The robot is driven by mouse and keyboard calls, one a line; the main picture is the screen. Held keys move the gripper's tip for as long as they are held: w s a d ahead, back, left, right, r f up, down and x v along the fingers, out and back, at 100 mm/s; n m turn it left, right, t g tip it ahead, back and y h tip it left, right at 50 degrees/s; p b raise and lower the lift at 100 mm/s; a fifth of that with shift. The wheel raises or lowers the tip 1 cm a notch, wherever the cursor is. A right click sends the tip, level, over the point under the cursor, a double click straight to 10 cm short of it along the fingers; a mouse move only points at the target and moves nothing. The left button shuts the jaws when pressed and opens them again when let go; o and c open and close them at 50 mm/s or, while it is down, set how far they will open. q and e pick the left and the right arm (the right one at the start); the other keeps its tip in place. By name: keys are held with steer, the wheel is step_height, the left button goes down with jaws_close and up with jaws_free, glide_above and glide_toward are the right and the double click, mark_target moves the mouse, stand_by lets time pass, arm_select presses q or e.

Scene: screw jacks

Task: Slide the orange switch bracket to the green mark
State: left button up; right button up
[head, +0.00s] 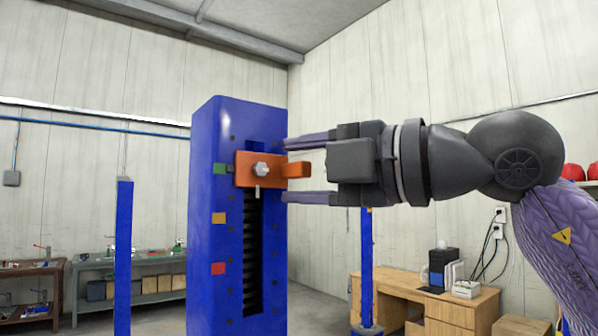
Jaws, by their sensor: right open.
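The orange switch bracket (246,175) sits on the front of a blue column (205,290), over the top part of a dark vertical slot. A bolt is at its middle and an orange tab (297,170) sticks out to the right. The green mark (219,168) is on the column just left of the bracket, at about its height. A yellow mark (219,218) and a red mark (218,268) are lower down. My right gripper (288,170) comes from the right and is open, one finger above the tab and one below; contact is not visible. My left gripper is not in view.
A thin blue post (123,255) stands left of the column, and another (366,265) stands behind on the right. Workbenches (150,268) line the left wall.

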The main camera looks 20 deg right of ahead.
steer(key=b+v, duration=0.3)
steer(key=v, duration=0.6)
steer(key=shift+s+d, duration=0.1)
steer(key=shift+d, duration=0.1)
